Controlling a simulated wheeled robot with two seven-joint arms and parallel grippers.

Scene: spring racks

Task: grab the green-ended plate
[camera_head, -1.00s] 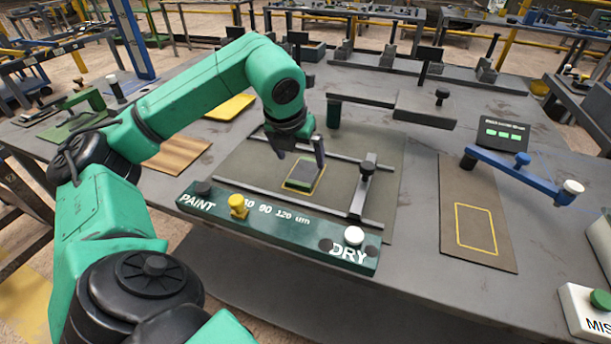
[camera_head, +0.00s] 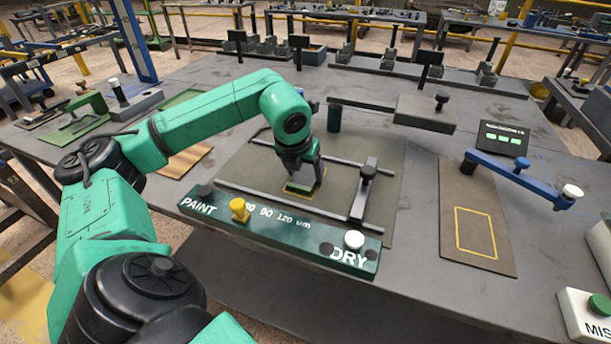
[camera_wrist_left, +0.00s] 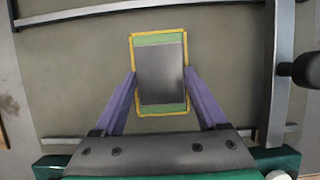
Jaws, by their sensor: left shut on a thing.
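The green-ended plate (camera_wrist_left: 160,74) is a dark grey rectangle with a green strip at each end. It lies flat inside a yellow outline on the grey-green mat (camera_wrist_left: 65,75). My left gripper (camera_wrist_left: 160,76) points down at it, with one purple finger at each long side, shut on the plate. In the head view my left gripper (camera_head: 303,182) covers most of the plate, and only a little of the green and yellow edge shows. My right gripper is not in view.
Two rails and a dark crossbar (camera_head: 363,190) frame the mat. In front is a green PAINT/DRY panel (camera_head: 290,232) with a yellow knob (camera_head: 239,209) and a white knob (camera_head: 354,239). A blue lever (camera_head: 520,178) stands right, by a brown board (camera_head: 485,235) with an empty yellow outline.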

